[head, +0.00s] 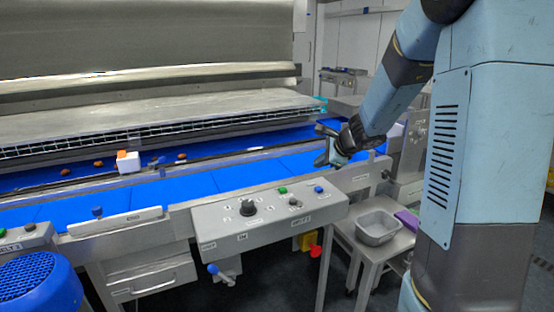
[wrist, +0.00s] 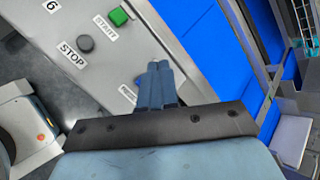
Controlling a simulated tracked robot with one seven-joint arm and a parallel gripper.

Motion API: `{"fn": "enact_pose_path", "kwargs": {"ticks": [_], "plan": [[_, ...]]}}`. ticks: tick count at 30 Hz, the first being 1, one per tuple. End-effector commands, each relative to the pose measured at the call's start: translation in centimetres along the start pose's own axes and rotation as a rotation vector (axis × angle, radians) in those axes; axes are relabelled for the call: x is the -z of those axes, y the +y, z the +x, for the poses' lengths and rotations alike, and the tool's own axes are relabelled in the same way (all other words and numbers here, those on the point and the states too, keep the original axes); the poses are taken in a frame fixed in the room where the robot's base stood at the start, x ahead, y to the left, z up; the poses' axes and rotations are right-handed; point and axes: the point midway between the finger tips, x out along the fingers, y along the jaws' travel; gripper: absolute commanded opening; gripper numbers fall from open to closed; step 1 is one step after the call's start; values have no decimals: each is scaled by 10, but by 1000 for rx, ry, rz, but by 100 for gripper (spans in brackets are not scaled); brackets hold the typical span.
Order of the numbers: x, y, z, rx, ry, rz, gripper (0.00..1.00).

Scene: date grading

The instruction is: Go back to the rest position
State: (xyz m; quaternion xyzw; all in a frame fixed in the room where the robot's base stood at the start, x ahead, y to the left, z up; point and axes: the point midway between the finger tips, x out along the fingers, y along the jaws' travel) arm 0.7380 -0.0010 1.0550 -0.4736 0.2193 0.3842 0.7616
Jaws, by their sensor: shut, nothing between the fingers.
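My gripper (wrist: 158,70) is shut and empty in the wrist view, its two fingers pressed together. It hangs over the edge of a grey control panel, with the blue belt to its right. In the head view my gripper (head: 325,160) is small, at the end of my blue arm, above the right end of the blue belt (head: 215,182). It is beyond the right end of the control panel (head: 228,238). The panel has a black dial (head: 248,208), a green button (head: 282,190) and a blue button (head: 318,189).
Several brown dates (head: 181,156) and a white and orange block (head: 128,162) are on the far belt. A grey tub (head: 377,228) stands on a small table at the right. A blue ribbed cover (head: 38,280) is at the lower left. A metal hood stands behind the belts.

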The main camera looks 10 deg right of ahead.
Motion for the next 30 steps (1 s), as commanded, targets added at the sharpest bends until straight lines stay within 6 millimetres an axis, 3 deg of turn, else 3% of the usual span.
{"fn": "enact_pose_path", "kwargs": {"ticks": [6, 15, 22, 30], "plan": [[-49, 24, -57, -46, -37, -328, 0], [-89, 75, -132, -133, -44, -786, 0], [-99, 120, -185, -215, -11, -1118, 0], [-90, 170, -244, -332, 75, -1481, 0]]}}
